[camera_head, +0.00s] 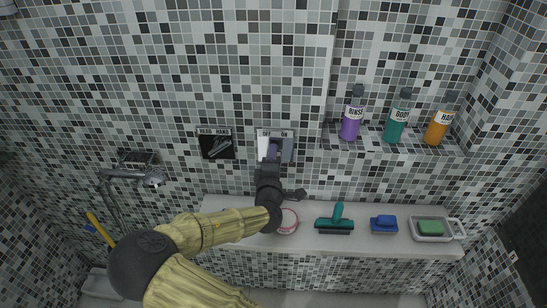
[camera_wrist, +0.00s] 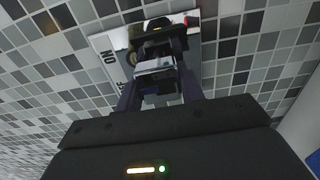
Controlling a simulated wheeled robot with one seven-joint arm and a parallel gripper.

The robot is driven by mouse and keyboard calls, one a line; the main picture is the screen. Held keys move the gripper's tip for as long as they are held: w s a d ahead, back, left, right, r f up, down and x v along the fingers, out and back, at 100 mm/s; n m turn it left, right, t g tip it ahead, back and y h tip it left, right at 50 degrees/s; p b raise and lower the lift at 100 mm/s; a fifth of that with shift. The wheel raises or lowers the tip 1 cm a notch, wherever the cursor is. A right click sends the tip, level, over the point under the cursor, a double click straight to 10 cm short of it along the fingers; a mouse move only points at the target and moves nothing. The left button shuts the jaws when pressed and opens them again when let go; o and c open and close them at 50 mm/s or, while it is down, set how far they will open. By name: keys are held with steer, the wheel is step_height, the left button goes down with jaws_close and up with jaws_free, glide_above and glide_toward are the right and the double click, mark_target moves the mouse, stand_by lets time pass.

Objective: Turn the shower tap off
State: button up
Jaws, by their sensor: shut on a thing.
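The shower tap is a pale wall plate (camera_head: 289,151) marked OFF on the left and ON on the right. My gripper (camera_head: 272,158) reaches up to it from below and covers much of its middle. In the wrist view, the plate (camera_wrist: 103,44) shows ON upside down at the left. My gripper (camera_wrist: 159,47) is shut on the grey tap handle (camera_wrist: 155,72), which lies between its fingers. The arm hides the handle in the head view, and I cannot tell which marking it points to.
A dark plate (camera_head: 216,144) with a shower picture is left of the tap. A hand shower (camera_head: 153,180) hangs further left. Below is a ledge with a pink ring (camera_head: 288,221), green squeegee (camera_head: 336,219), blue brush (camera_head: 384,223) and soap dish (camera_head: 432,238). Bottles (camera_head: 398,118) stand on a shelf at right.

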steer(key=o, duration=0.8)
steer(key=shift+o, duration=1)
steer(key=shift+w+a+f, duration=0.1)
steer(key=shift+w, duration=0.05)
steer(key=s+a+p, duration=0.1)
steer(key=s+p, duration=0.3)
steer(key=s, duration=1.2)
steer(key=shift+r, duration=0.35)
